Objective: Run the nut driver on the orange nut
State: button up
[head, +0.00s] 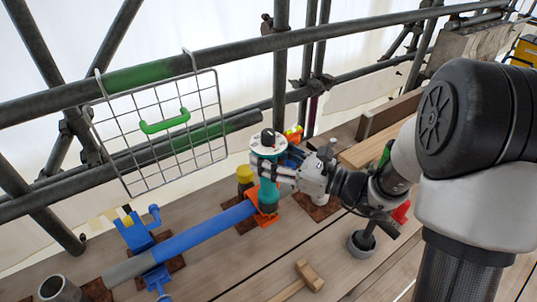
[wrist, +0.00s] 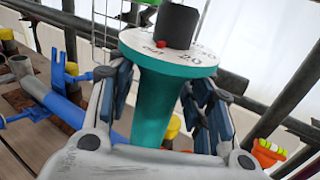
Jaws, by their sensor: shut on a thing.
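The nut driver (head: 268,190) has a teal body, a white dial disc and a black knob on top. My gripper (head: 270,172) is shut around its body from the right, and the driver stands roughly upright. The orange nut (head: 266,217) is at the driver's lower end, by the right end of the blue bar. The driver covers part of the nut, so I cannot tell how fully it is seated. In the wrist view, the driver (wrist: 160,105) stands between the finger pads of my gripper (wrist: 165,95); the nut is hidden there.
A blue clamp (head: 138,235) holds the blue bar (head: 205,232) on the planks. A wire basket (head: 160,150) hangs from scaffold tubes behind. A yellow-capped post (head: 245,178) stands close left of the driver. A mallet (head: 305,275) and a grey cup (head: 361,243) are in front.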

jog(key=shift+f, duration=0.1)
dwell(0.7)
jog(key=shift+c, duration=0.6)
jog(key=shift+f, duration=0.15)
grip_shut()
jog(key=shift+b, duration=0.3)
jog(key=shift+f+b, duration=0.4)
jog(key=shift+f, duration=0.2)
jog(key=shift+s+f, duration=0.2)
dwell(0.9)
